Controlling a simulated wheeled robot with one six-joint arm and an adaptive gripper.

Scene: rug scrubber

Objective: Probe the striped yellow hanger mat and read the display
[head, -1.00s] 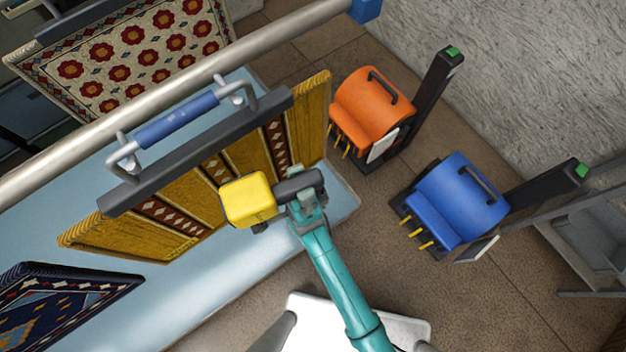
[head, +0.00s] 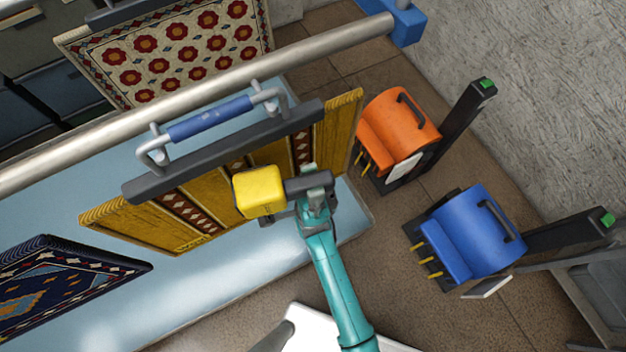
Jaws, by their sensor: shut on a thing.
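The striped yellow mat (head: 222,205) hangs from a dark hanger bar with a blue handle (head: 209,118), under a metal rail. My gripper (head: 290,188) is at the end of my teal arm, in front of the mat's right half. It is shut on a yellow block-shaped device (head: 259,192), likely the probe. The device overlaps the mat in the picture; I cannot tell whether it touches it. No display reading is visible, and the device's far side is hidden.
A metal rail (head: 200,92) crosses above the mat. A red-flowered mat (head: 175,50) hangs behind it, and a dark blue mat (head: 60,285) is at lower left. An orange machine (head: 398,125) and a blue machine (head: 470,230) stand on the brown floor at right, near a grey wall.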

